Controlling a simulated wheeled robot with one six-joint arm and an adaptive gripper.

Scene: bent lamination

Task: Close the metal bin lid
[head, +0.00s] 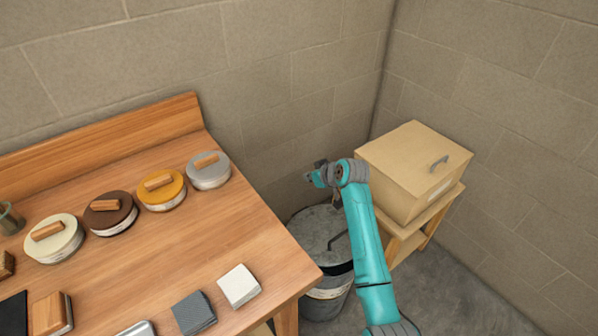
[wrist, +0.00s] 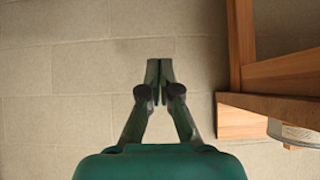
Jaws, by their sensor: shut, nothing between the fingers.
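The metal bin (head: 325,305) stands on the floor between the workbench and the small wooden stand, with a pale band around its side. Its grey round lid (head: 314,229) lies over the top, with a dark bar-like handle partly behind my arm. A dark band shows below the lid's front edge; I cannot tell whether the lid sits fully flush. My gripper (head: 311,178) is above the far side of the lid, apart from it. In the wrist view my gripper (wrist: 160,93) has its fingertips together, empty, facing the block wall. The bin is not in the wrist view.
The wooden workbench (head: 215,245) at left carries several round lidded tins, including a grey one (head: 208,171), and small blocks. A tan box (head: 413,170) with a handle sits on a wooden stand to the right. Block walls close the corner behind; floor at front right is clear.

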